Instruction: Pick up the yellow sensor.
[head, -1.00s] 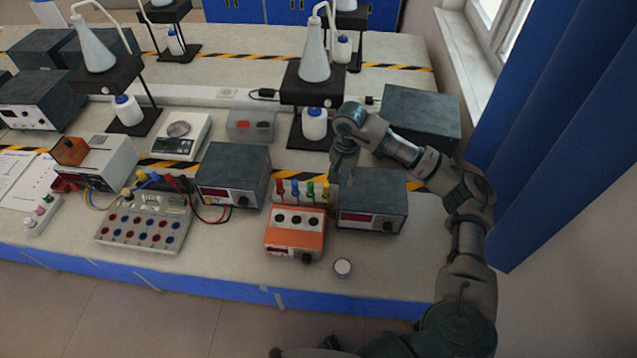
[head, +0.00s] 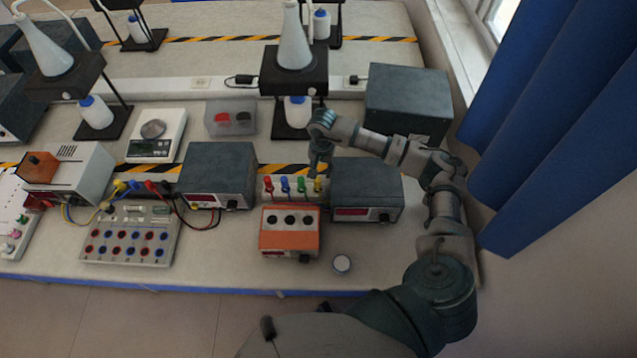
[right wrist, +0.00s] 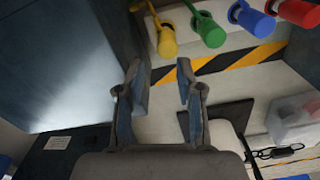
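The yellow sensor (head: 318,185) stands at the right end of a row of coloured sensors in a pale rack (head: 262,196), beside a grey power unit. In the right wrist view the yellow sensor (right wrist: 166,40) lies just beyond the fingertips, about in line with the gap. My right gripper (head: 318,170) points down just above and behind it. In the right wrist view the gripper (right wrist: 159,70) is open, with nothing between its fingers. I cannot tell the exact gap to the sensor. My left gripper is out of view.
Green (head: 301,186), blue (head: 285,184) and red (head: 268,186) sensors stand left of the yellow one. A grey power unit (head: 366,192) is close on the right. An orange meter box (head: 289,232) stands in front. A black stand (head: 293,75) is behind.

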